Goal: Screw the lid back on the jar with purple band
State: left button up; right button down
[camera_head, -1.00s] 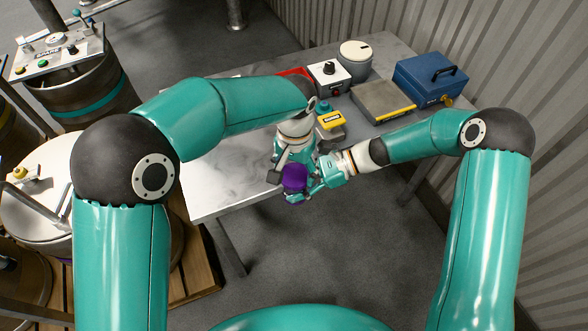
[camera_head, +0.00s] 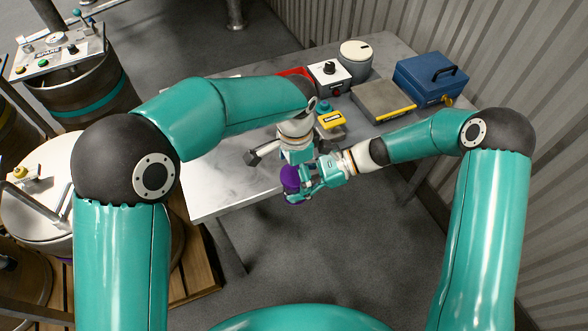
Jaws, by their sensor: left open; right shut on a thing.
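The jar with the purple band (camera_head: 290,181) is in the air just off the table's front edge. It shows as a small purple shape; I cannot make out its lid separately. My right gripper (camera_head: 301,187) reaches in from the right and is shut on the jar. My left gripper (camera_head: 280,162) points down right above and behind the jar. It is open, with one dark finger spread out to the left; its other finger is largely hidden near the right gripper.
The grey table (camera_head: 215,190) is bare at its front left. Behind stand a yellow device (camera_head: 331,121), a white box with a black knob (camera_head: 329,77), a round white-lidded pot (camera_head: 356,53), a grey flat box (camera_head: 383,101) and a blue toolbox (camera_head: 430,78). A red tray (camera_head: 293,72) is partly hidden.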

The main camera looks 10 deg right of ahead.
pick_arm(q)
jog(key=shift+r, duration=0.1)
notch_tip(320, 180, up, 12)
dwell(0.5)
jog(key=shift+a+f, duration=0.1)
jog(key=shift+f, duration=0.15)
jog(key=s+a+f+n+g+h, duration=0.1)
jog(key=s+a+f+n, duration=0.15)
jog(key=f, duration=0.55)
jog(key=s+a+f+n+h, duration=0.1)
jog(key=a+f+n, duration=0.3)
jog(key=f, duration=0.4)
jog(key=s+a+f+n+g+h, duration=0.1)
jog(key=s+a+f+n, duration=0.15)
jog(key=f, duration=0.55)
jog(key=s+a+f+n+t+h, duration=0.1)
jog(key=s+a+f+n+t, duration=0.1)
jog(key=s+a+f+n, duration=0.5)
jog(key=s+f, duration=0.4)
jog(key=s, duration=0.1)
jog(key=shift+a+t, duration=0.3)
jog(key=shift+a, duration=0.1)
jog(key=shift+w+r, duration=0.1)
